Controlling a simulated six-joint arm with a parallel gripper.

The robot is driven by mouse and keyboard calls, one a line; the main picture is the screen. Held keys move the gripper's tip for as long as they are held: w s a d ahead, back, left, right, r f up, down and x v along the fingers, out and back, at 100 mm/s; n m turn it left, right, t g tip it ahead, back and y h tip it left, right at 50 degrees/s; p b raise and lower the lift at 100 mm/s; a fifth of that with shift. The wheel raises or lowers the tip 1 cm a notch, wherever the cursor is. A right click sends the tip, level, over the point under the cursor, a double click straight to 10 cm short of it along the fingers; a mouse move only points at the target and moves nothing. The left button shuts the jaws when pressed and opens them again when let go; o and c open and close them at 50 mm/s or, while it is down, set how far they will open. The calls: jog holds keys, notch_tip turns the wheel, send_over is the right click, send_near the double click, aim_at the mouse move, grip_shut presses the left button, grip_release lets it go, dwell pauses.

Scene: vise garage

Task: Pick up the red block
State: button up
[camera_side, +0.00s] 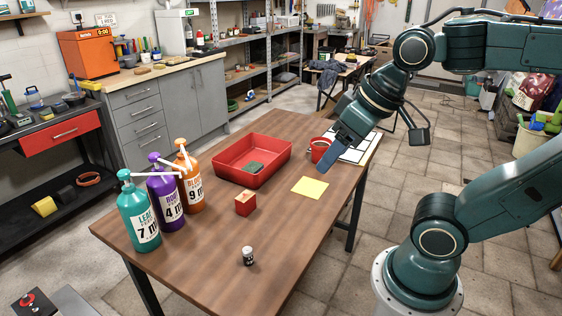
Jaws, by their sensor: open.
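The red block (245,204) is a small cube on the wooden table (215,258), to the right of the pump bottles and in front of the red tray. My gripper (333,160) hangs above the table's right part, up and to the right of the block and well apart from it. It is open. I see nothing held in it, though its fingers overlap in this view and the gap between them is hard to make out.
A red tray (222,170) holds a dark greenish block (253,168). Green (139,215), purple (165,198) and orange (190,183) bottles stand at left. A yellow note (310,188), red mug (320,148), white-topped jar (248,256) and white sheet (358,150) are on the table.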

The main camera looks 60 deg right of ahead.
jog(key=w+r+m+g, duration=0.1)
jog(key=w+m, duration=0.3)
jog(key=w, duration=0.5)
jog(key=m+g+y, duration=0.4)
jog(key=m, duration=1)
send_over(246, 194)
jog(key=d, duration=0.4)
notch_tip(246, 194, down, 18)
jog(key=shift+s+d+f+y, duration=0.3)
jog(key=shift+d+f, duration=0.1)
jog(key=shift+f, duration=0.15)
jog(key=shift+x, duration=4.3)
